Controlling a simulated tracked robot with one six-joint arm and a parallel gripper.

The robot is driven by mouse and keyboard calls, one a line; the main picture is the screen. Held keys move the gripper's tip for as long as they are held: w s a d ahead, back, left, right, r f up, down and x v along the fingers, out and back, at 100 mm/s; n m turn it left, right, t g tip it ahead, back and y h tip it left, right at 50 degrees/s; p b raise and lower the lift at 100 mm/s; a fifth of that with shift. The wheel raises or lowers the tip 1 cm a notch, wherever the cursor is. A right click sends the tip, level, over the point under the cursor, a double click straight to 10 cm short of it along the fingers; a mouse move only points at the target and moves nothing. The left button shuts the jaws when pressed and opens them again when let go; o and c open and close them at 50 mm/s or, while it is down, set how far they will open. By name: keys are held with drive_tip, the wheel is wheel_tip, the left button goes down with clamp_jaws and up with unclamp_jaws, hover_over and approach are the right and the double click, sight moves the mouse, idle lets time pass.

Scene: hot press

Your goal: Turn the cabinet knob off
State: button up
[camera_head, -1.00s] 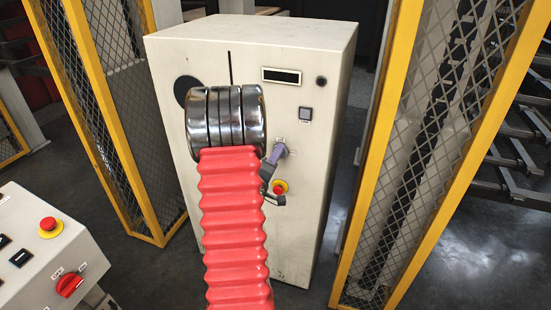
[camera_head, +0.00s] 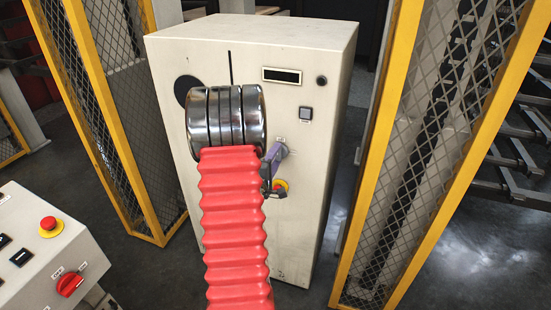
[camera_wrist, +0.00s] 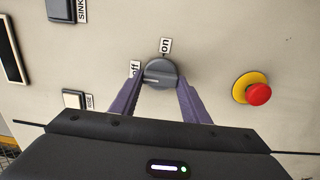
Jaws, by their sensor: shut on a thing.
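The cabinet knob (camera_wrist: 160,72) is a round dark grey dial on the cabinet front (camera_head: 310,150). In the wrist view, a label "on" sits above it and a label "off" at its upper left. A pale mark on the knob lies on its left part, towards the "off" side. My gripper (camera_wrist: 160,86) is shut on the knob, with one purple finger on each side. In the head view my gripper (camera_head: 275,160) shows only partly at the cabinet front. My arm hides the rest, and the knob is mostly hidden there.
A red emergency button on a yellow base (camera_wrist: 255,92) sits close to the right of my gripper in the wrist view. Square buttons are on the left. Yellow mesh fences (camera_head: 385,150) flank the cabinet, and a control box (camera_head: 35,255) stands at the lower left.

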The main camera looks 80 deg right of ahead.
drive_tip(key=o, duration=1)
drive_tip(key=shift+w, duration=0.1)
drive_tip(key=shift+o, duration=0.2)
drive_tip(key=shift+a, duration=0.15)
drive_tip(key=w+a, duration=0.1)
drive_tip(key=a, duration=1.2)
drive_tip(key=shift+w+a, duration=0.15)
drive_tip(key=shift+a, duration=0.1)
drive_tip(key=shift+f, duration=0.1)
